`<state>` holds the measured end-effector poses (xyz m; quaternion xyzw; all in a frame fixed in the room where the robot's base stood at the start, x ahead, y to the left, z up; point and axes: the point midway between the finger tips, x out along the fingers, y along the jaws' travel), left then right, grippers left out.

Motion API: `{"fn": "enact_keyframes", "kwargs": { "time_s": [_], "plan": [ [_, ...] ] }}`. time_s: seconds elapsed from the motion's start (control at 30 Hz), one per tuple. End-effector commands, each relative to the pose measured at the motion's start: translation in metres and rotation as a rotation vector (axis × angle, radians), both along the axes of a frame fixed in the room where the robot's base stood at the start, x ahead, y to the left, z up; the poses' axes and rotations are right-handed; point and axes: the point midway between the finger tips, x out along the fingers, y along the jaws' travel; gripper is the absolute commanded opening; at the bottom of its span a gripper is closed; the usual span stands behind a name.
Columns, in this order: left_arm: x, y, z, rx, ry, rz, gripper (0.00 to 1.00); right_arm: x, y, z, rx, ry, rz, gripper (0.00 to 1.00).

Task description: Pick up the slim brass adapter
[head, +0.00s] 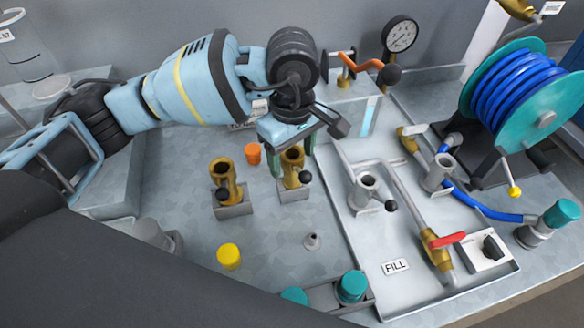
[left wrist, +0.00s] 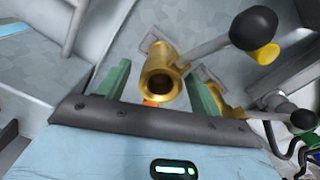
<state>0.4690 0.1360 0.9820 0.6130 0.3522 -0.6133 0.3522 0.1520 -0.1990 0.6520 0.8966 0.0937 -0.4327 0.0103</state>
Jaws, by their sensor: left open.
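Two brass adapters with black ball levers stand in small grey holders on the bench. The right one (head: 292,170) is under my left gripper (head: 293,155); the other (head: 222,176) stands a little to its left. Their difference in width is hard to judge. In the left wrist view the right adapter (left wrist: 160,76) stands between the green fingers of my left gripper (left wrist: 157,75), its round open end facing the camera. The fingers are open, with a visible gap on each side. The other adapter (left wrist: 232,112) is partly hidden behind the right finger. My right gripper is out of view.
An orange cap (head: 253,154) is close behind the adapters. A yellow cap (head: 229,256), a grey cone (head: 312,241) and a teal cap (head: 351,286) lie nearer. The FILL tray (head: 420,288) with pipes is to the right. Bare bench lies between the adapters and the yellow cap.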

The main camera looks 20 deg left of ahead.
Motion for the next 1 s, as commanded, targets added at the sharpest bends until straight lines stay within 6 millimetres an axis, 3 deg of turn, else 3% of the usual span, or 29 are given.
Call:
{"fn": "enact_keyframes", "kwargs": {
  "time_s": [0.2, 0.47, 0.87, 1.0],
  "plan": [
    [0.0, 0.001, -0.023, 0.001, 0.0, 0.002, 0.65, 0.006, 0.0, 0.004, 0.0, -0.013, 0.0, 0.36],
    [0.0, 0.001, -0.025, 0.0, -0.001, 0.001, 0.65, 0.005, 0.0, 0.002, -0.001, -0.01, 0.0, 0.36],
    [0.0, 0.001, -0.025, 0.0, -0.001, 0.001, 0.14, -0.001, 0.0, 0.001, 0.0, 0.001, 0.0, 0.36],
    [0.0, 0.001, -0.025, 0.0, -0.002, 0.001, 0.11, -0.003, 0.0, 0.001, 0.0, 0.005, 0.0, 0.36]
  ]
}}
